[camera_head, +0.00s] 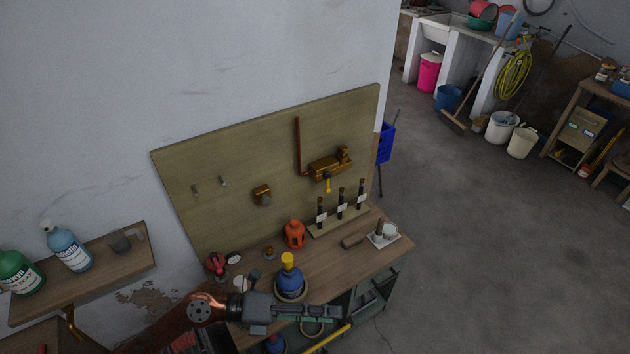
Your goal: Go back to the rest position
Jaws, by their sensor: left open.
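My left gripper (325,312) shows at the bottom centre, reaching to the right over the front of the wooden workbench (335,262). Its jaws are open and nothing shows between them. A blue round vessel with a yellow top (290,280) stands on the bench just behind the gripper in the picture. The gripper overlaps the area by its base, and I cannot tell whether they touch. My right gripper is not in view.
An orange object (294,234), a red tool (217,264) and a rack with dark bottles (339,220) stand on the bench. A pegboard (240,170) rises behind. A shelf (95,285) with bottles is at left. Open floor (480,250) lies to the right.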

